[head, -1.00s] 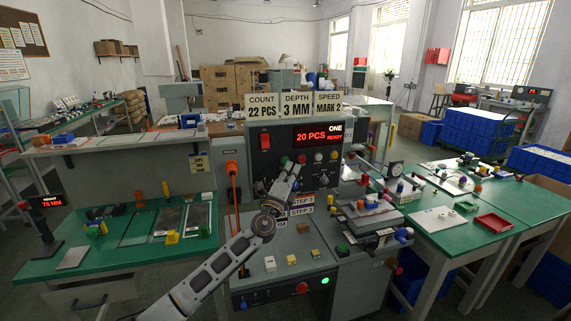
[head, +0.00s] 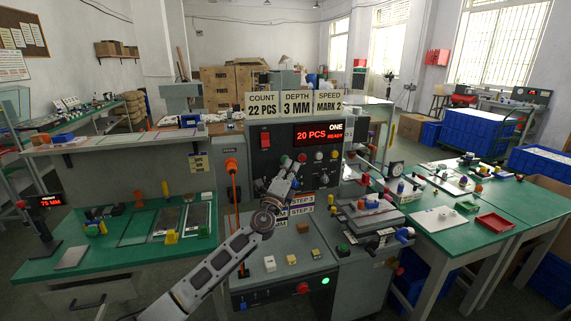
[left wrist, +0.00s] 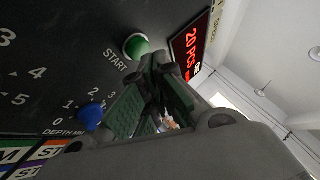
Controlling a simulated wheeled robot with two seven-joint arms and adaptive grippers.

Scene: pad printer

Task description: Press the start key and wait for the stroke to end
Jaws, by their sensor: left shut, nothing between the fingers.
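The green start key (left wrist: 136,46) sits on the dark panel beside the word START in the left wrist view. My left gripper (left wrist: 162,70) is shut and empty, with its fingertips close to the key. I cannot tell whether they touch it. My right gripper is out of view.
A blue knob (left wrist: 90,117) with a depth scale is close to the gripper. An orange cable (head: 233,185) hangs left of the panel. Green work tables stand left (head: 110,262) and right (head: 455,228) of the printer. Signs (head: 297,103) stand on top.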

